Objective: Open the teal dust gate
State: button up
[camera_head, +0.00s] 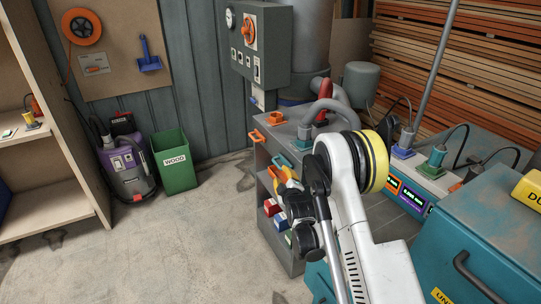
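A small teal handle (281,160) sticks out at the front edge of the grey bench unit, with a teal block (303,141) on the top behind it. I take these to be the teal dust gate; they are small and partly crowded by my arm. My gripper (280,172), with orange fingers, is just below and in front of the teal handle. Its fingers look spread, with nothing seen between them. Whether they touch the handle cannot be told.
An orange handle (256,136) and orange block (275,118) sit left of the teal ones. A teal cabinet (480,250) stands front right. A green bin (174,163) is left; the floor between is clear.

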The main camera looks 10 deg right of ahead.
aim_at(278, 166)
jog(key=b+x, duration=0.3)
jog(key=x, duration=0.6)
jog(key=shift+w+f, duration=0.2)
jog(key=shift+w, duration=0.55)
grip_shut()
